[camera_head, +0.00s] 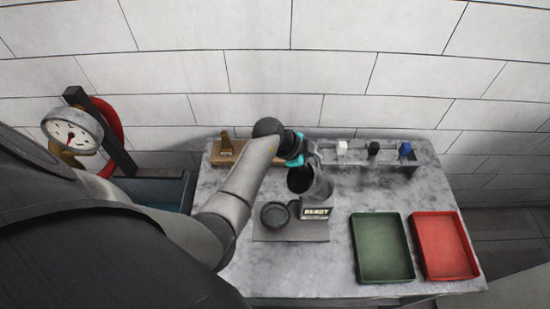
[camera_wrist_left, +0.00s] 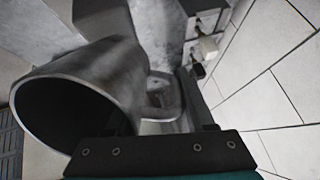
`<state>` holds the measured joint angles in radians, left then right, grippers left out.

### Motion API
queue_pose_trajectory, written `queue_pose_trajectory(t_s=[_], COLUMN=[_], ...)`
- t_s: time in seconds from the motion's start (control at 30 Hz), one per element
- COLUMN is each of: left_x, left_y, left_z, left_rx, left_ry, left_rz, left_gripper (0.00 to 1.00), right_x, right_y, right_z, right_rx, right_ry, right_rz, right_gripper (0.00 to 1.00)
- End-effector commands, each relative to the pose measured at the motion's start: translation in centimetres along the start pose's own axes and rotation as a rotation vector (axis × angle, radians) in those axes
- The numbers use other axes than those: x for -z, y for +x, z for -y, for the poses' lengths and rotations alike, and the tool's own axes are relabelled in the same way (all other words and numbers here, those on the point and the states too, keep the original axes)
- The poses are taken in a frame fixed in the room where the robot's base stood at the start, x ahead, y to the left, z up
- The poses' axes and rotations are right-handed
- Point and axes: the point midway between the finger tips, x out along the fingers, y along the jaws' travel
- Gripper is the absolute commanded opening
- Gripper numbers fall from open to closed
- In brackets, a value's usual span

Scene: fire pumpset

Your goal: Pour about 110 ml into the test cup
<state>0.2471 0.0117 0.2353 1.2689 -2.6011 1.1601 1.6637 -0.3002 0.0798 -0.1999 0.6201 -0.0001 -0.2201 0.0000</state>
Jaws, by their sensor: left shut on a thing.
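My left gripper (camera_head: 300,150), with teal showing at its fingers, is shut on a grey metal jug (camera_head: 322,186). The jug is just behind and right of the test cup, its dark mouth toward the camera and the left; I cannot tell its exact tilt. In the left wrist view the jug (camera_wrist_left: 115,75) fills the left side, with its handle close to the gripper (camera_wrist_left: 158,150). The dark round test cup (camera_head: 275,216) stands on a grey plate (camera_head: 290,235) beside a display (camera_head: 317,213) that seems to read READY. No liquid stream is visible. My right gripper is not in view.
A green tray (camera_head: 381,248) and a red tray (camera_head: 445,247) lie on the right of the marbled table. A rack (camera_head: 368,163) with white, black and blue pieces stands behind. A wooden block with a brass fitting (camera_head: 226,146) is back left. A gauge (camera_head: 72,131) is far left.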

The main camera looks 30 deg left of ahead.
Motion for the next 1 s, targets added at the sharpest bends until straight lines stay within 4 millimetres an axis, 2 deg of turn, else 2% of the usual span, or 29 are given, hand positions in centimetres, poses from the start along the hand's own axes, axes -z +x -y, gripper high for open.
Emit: queue_pose_trajectory(t_s=[0.33,0.67,1.0], left_x=[0.7,0.6,0.5], left_y=[1.7,2.9,4.2], left_z=[0.5,0.5,0.3], left_rx=[-0.095,-0.153,-0.219], left_ry=[-0.005,-0.012,-0.022], left_rz=[0.242,0.388,0.536], left_gripper=[0.00,0.00,0.00], right_x=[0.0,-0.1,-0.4], right_y=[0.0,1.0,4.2], right_z=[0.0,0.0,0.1], right_rx=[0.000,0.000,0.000], right_ry=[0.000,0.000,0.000], right_rz=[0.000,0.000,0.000], right_gripper=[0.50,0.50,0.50])
